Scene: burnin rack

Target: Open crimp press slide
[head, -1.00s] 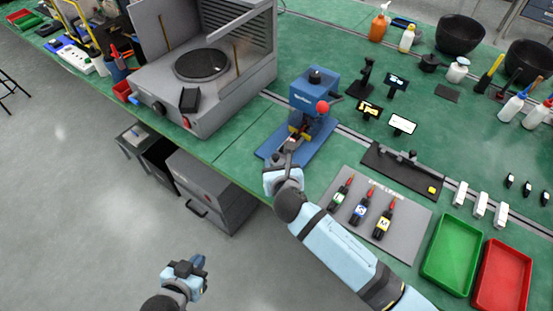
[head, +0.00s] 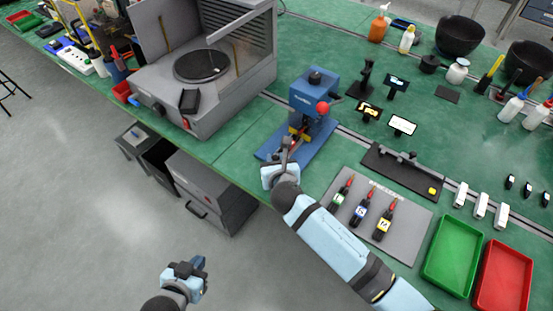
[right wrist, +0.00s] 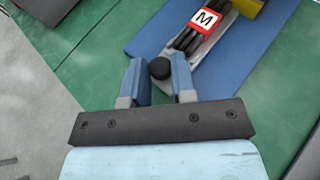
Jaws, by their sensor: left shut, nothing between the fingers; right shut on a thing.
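The blue crimp press (head: 313,97) stands on its blue base plate (head: 318,140) near the table's front edge, with a red ball on its lever. Its light metal slide (right wrist: 207,47) sticks out at the front, with a black round knob (right wrist: 160,68) at its near end. A black tool part with a red-and-white M label (right wrist: 205,19) lies on the slide. My right gripper (head: 285,157) is shut on the knob; the fingers stand on either side of it in the right wrist view. My left gripper (head: 198,264) is shut and empty, away from the table over the floor.
A grey mat (head: 340,222) with several labelled red-tipped tools lies right of the press. A green tray (head: 452,248) and a red tray (head: 503,275) are further right. A large grey machine (head: 222,105) stands to the left. Green table is clear between machine and press.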

